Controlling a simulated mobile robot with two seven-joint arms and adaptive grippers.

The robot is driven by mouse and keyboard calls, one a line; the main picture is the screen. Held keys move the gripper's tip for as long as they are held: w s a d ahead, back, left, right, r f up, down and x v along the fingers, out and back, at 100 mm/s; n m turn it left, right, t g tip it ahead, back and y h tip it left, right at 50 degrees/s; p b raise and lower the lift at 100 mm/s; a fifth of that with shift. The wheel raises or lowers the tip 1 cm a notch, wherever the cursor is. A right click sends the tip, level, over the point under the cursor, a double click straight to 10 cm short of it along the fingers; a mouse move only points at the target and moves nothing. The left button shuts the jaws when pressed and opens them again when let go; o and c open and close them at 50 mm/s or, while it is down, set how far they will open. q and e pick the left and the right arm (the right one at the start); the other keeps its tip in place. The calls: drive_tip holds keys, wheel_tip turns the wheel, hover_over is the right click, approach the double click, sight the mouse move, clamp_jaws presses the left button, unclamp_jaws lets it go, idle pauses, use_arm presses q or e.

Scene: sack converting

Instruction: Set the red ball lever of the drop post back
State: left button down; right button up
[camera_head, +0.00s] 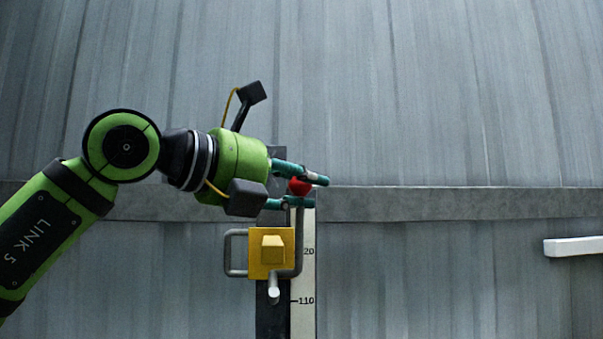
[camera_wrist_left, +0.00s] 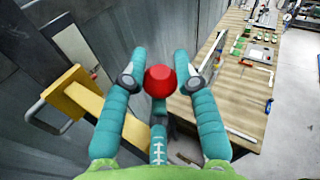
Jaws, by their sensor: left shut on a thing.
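The red ball (camera_head: 300,186) of the lever sits between the teal fingers of my left gripper (camera_head: 308,191), above the drop post's yellow block (camera_head: 270,250). A grey bent rod runs up the right side of the block towards the ball. In the left wrist view the red ball (camera_wrist_left: 160,81) lies between the fingers, and the yellow block (camera_wrist_left: 85,95) is to the left. My left gripper is shut on the ball. The post (camera_head: 273,318) stands upright under the block. My right gripper is not in view.
A white scale strip (camera_head: 308,260) with numbers runs beside the post. A grey corrugated wall (camera_head: 430,90) stands behind, with a white bar (camera_head: 575,246) at the right. In the left wrist view a wooden bench (camera_wrist_left: 240,95) with several small items lies to the right.

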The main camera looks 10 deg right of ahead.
use_arm(q)
drive_tip(key=shift+w+a+r+n+g+y+p, duration=0.1)
drive_tip(key=shift+w+r+n+g+y+p, duration=0.15)
drive_tip(key=shift+w+n+p, duration=0.35)
drive_tip(key=shift+w+r+n+g+y+p, duration=0.15)
drive_tip(key=shift+w+n+g+p, duration=0.2)
drive_tip(key=shift+w+p, duration=0.4)
drive_tip(key=shift+s, duration=0.1)
drive_tip(key=c, duration=0.9)
unclamp_jaws()
drive_tip(key=shift+c, duration=0.2)
drive_tip(key=shift+w+f, duration=0.2)
drive_tip(key=v, duration=1.2)
